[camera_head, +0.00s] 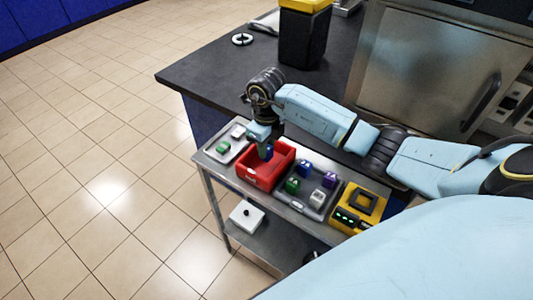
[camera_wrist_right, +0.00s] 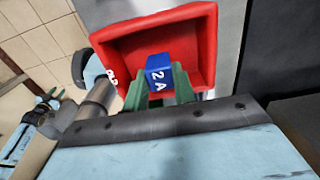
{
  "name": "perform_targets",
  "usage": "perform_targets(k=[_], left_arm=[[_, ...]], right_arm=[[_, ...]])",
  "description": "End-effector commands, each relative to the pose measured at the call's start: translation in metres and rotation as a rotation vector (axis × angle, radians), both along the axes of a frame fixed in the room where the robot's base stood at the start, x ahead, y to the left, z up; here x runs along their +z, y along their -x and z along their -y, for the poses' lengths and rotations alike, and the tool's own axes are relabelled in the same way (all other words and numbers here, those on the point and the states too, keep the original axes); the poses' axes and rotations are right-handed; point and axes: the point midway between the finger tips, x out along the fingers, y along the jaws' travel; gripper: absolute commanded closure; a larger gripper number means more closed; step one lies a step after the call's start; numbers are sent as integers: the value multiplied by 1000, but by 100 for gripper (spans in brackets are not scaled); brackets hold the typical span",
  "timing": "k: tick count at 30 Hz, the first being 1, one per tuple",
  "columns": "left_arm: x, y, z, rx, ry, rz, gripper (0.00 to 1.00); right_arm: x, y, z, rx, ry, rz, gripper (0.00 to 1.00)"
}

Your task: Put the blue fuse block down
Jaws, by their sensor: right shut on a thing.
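The blue fuse block (camera_wrist_right: 160,72) is marked "2A" in the right wrist view. My right gripper (camera_wrist_right: 160,85) is shut on it, with green fingers on either side. The block is over or within the open red bin (camera_wrist_right: 207,45); I cannot tell whether it touches the floor of the bin. In the head view the blue block (camera_head: 268,152) shows small at the right gripper (camera_head: 266,150), inside the outline of the red bin (camera_head: 262,181).
The bin stands on a metal cart (camera_head: 208,163). Left of it is a grey tray (camera_head: 238,149) with a green block; right of it, a tray (camera_head: 298,205) with several coloured blocks and a yellow device (camera_head: 369,201). A dark counter (camera_head: 205,72) lies behind.

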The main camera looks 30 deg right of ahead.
Motion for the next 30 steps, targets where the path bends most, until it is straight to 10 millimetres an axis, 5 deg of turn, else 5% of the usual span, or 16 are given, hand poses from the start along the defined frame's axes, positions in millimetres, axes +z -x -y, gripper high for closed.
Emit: perform_targets(k=[6, 18, 19, 23, 30], left_arm=[[0, 1, 0, 0, 0, -1, 64], [-4, 1, 0, -1, 0, -1, 64], [-4, 1, 0, -1, 0, -1, 64], [-3, 1, 0, -1, 0, -1, 64], [-3, 1, 0, -2, 1, -1, 64]], right_arm=[[-31, 1, -1, 0, -1, -5, 96], [-37, 0, 0, 1, 0, -1, 96], [-36, 1, 0, 1, -1, -1, 70], [-36, 1, 0, 1, -1, -1, 53], [-36, 1, 0, 1, -1, -1, 52]])
